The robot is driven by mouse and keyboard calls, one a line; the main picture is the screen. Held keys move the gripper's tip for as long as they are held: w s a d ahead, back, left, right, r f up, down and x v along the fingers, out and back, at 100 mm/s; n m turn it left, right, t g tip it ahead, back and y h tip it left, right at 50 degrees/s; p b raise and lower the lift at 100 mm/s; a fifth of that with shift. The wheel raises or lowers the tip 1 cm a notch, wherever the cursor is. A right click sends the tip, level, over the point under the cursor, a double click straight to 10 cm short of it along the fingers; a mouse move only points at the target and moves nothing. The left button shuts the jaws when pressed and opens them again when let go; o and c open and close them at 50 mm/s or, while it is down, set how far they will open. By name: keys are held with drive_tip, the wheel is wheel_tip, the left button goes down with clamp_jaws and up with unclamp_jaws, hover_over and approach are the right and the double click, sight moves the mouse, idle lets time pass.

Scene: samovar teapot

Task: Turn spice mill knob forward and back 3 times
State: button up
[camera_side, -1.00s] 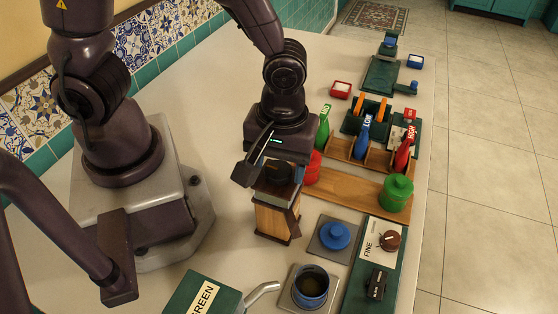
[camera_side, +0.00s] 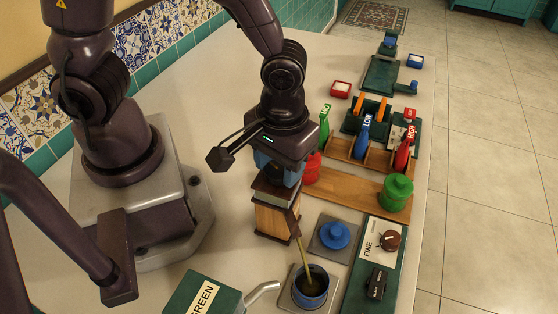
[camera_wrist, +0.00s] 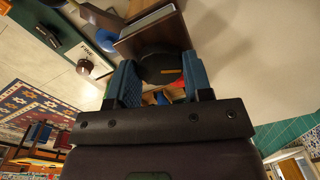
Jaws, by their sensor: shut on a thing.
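The spice mill (camera_side: 275,218) is a wooden box with a dark top and a dark chute on its right side. Its round dark knob (camera_wrist: 163,66) has an orange mark and shows in the wrist view between the two blue fingers. My gripper (camera_side: 277,172) is above the mill, shut on the knob; in the side view the fingers hide the knob. A thin olive-yellow stream (camera_side: 306,264) runs from the chute down to the blue cup (camera_side: 310,288).
A blue-knobbed lid (camera_side: 335,236) and a green panel with a brown FINE dial (camera_side: 389,239) lie to the right. A green canister (camera_side: 397,193), a red canister (camera_side: 313,169) and several coloured levers stand behind. A green box (camera_side: 203,294) with a spout is in front.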

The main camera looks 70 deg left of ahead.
sight(278, 173)
drive_tip(key=m, duration=0.6)
drive_tip(key=shift+m, duration=0.3)
drive_tip(key=m, duration=0.5)
drive_tip(key=shift+t, duration=0.4)
drive_tip(key=shift+m, duration=0.3)
drive_tip(key=o, duration=0.9)
drive_tip(key=shift+o, duration=0.2)
drive_tip(key=shift+r, duration=0.1)
wheel_tip(278, 173, up, 13)
drive_tip(key=shift+s+d, duration=0.2)
drive_tip(key=shift+d, duration=0.1)
